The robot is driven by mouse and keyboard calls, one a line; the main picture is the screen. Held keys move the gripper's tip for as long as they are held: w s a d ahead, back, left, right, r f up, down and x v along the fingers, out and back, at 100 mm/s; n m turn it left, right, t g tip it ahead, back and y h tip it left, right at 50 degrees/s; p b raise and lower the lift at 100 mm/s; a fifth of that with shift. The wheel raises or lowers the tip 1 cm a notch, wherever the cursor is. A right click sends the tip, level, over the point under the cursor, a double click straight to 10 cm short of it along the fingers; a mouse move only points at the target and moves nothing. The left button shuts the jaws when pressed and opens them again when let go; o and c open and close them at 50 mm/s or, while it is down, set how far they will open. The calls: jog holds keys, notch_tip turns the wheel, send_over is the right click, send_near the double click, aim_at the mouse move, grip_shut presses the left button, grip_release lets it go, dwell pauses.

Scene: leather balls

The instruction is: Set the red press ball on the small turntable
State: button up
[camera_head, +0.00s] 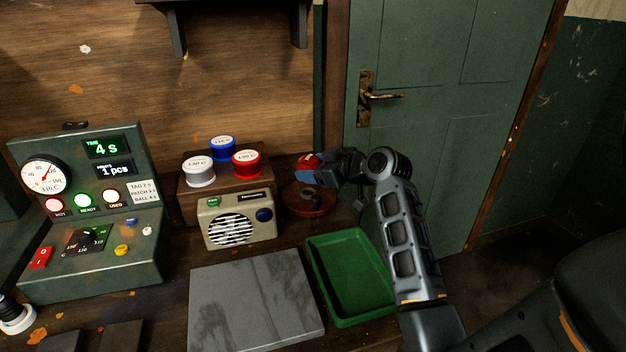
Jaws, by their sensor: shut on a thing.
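The red press ball (306,161) shows at the end of my gripper (313,170), which is shut on it. A small blue patch shows just below the red; I cannot tell what it is. The small turntable (326,207) is a round reddish-brown disc beside the wooden box. A small dark grey piece (309,191) sits on its top. My gripper and the ball appear above the turntable in the picture. I cannot tell the exact height of the gap. My gripper hides part of the ball.
An empty green tray (340,319) and a grey slab (255,305) lie in front. A control box (125,275) stands left.

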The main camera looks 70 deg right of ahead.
jog(key=shift+w+d+f, duration=0.3)
jog(key=shift+w+d, duration=0.05)
jog(key=shift+w, duration=0.05)
jog(key=shift+f+p, duration=0.3)
jog(key=shift+f, duration=1.7)
jog(key=shift+f, duration=0.15)
jog(key=o, duration=1.1)
jog(key=shift+s+r, duration=0.15)
jog(key=shift+r, duration=0.05)
jog(key=b+v, duration=0.1)
jog(key=v, duration=1.1)
